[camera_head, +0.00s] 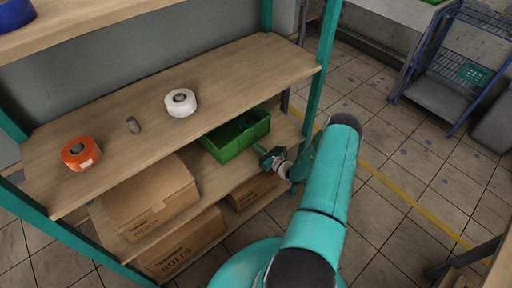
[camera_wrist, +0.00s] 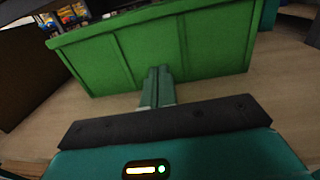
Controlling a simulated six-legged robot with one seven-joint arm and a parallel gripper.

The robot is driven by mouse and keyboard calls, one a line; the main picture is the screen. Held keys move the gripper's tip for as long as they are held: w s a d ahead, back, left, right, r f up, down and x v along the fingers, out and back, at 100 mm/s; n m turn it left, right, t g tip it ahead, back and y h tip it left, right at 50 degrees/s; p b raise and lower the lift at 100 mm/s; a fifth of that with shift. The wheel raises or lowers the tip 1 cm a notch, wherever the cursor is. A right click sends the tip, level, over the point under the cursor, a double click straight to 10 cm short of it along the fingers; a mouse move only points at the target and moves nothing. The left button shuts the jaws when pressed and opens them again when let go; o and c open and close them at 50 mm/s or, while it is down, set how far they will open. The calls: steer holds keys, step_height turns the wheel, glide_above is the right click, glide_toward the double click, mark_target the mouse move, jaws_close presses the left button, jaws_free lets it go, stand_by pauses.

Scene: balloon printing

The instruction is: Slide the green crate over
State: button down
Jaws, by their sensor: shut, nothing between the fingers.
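The green crate (camera_head: 238,136) is an open-topped box on the lower wooden shelf (camera_head: 214,176), partly under the upper board. In the wrist view the green crate (camera_wrist: 200,50) fills the top of the picture, its ribbed side wall facing me. My gripper (camera_head: 266,155) is at the crate's near right side. In the wrist view my gripper (camera_wrist: 157,76) has its fingers together and empty, with the tips at the lower part of the crate's wall. I cannot tell whether they touch it. Some colourful contents show inside the crate's far left corner.
Left of the crate on the same shelf is a cardboard box (camera_head: 150,200). More boxes (camera_head: 182,245) stand below. A teal post (camera_head: 322,75) stands right of the crate.

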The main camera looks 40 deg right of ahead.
steer(key=s+d, duration=0.1)
steer(key=s, duration=0.9)
steer(key=shift+s+d, duration=0.2)
steer(key=shift+s, duration=0.05)
